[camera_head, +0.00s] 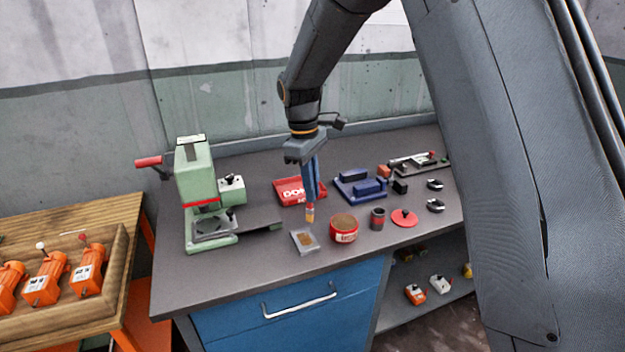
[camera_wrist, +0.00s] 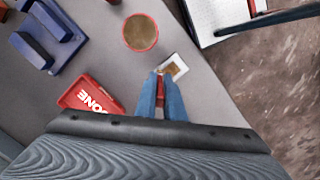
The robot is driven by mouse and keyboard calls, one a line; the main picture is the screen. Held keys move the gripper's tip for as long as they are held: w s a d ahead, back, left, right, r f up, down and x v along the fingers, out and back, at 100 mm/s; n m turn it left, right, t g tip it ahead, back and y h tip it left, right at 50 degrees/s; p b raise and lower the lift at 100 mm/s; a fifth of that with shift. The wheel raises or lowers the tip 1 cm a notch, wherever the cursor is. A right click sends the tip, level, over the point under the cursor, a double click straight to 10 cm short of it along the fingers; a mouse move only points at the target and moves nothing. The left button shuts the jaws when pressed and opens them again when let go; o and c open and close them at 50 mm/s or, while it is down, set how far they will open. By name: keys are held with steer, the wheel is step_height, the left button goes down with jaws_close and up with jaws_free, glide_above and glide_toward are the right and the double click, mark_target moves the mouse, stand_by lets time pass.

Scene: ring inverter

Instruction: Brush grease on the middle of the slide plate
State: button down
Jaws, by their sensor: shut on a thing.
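My gripper (camera_head: 312,197) points down over the bench with its blue fingers shut on a small brush (camera_head: 310,214). The brush shows a red and yellow lower part. In the wrist view the fingers (camera_wrist: 161,100) close on its red part. The slide plate (camera_head: 296,237), a small light grey plate with a brown patch in its middle, lies flat just below the brush. It also shows past the fingertips in the wrist view (camera_wrist: 181,69). Whether the brush touches it I cannot tell. An open red tin (camera_head: 344,235) of brown grease stands right of the plate.
A green press (camera_head: 197,190) stands at left. A red tray marked DONE (camera_head: 290,190) and a blue fixture (camera_head: 347,189) lie behind. A dark cup (camera_head: 377,220) and a red lid (camera_head: 404,219) are right of the tin. The bench's front edge is close to the plate.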

mark_target(312, 209)
step_height(312, 209, down, 4)
steer(key=shift+a+f+b, duration=0.1)
steer(key=shift+b, duration=1.15)
steer(key=shift+r, duration=0.35)
step_height(312, 209, up, 2)
steer(key=shift+s+r+p, duration=0.1)
steer(key=shift+r+p, duration=0.15)
steer(key=shift+p, duration=0.6)
steer(key=shift+r+p, duration=1.75)
steer(key=shift+r, duration=0.7)
